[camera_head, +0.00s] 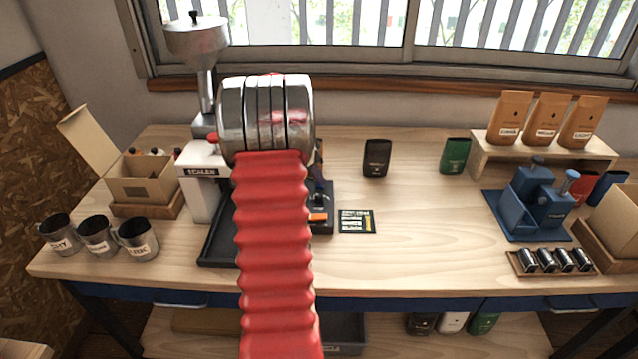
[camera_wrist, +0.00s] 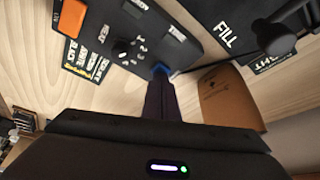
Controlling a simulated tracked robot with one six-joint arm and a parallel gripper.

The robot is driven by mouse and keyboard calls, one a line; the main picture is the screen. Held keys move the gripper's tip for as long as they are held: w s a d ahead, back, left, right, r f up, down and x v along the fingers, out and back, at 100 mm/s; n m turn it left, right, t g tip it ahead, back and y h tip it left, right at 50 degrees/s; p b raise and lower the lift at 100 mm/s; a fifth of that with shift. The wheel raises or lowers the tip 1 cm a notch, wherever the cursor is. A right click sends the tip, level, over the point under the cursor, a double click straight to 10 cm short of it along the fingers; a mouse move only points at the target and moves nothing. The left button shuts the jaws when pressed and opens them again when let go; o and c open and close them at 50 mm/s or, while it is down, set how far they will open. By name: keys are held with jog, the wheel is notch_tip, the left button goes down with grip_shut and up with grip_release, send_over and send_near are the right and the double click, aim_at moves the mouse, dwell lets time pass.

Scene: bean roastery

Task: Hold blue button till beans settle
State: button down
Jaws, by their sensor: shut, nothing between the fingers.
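The blue button (camera_wrist: 160,69) shows as a small patch of blue at the edge of the dark control panel (camera_wrist: 128,36) in the wrist view. My gripper (camera_wrist: 161,80) is shut and empty, its dark fingertips right at the button and covering part of it. I cannot tell whether they press it in. In the head view my red arm and silver wrist hide the button and most of the machine (camera_head: 197,187), a white body under a metal hopper (camera_head: 198,42). The panel's orange switch (camera_head: 318,217) shows beside my arm. No beans are visible.
A printed card (camera_head: 356,221) lies right of the panel. A black pouch (camera_head: 376,158) and a green pouch (camera_head: 454,154) stand behind it. Labelled mugs (camera_head: 97,236) stand at left, a blue device (camera_head: 540,200) at right. The bench middle is clear.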

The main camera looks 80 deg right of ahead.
dwell(0.4)
jog(key=shift+r, duration=3)
jog(key=shift+s, duration=0.1)
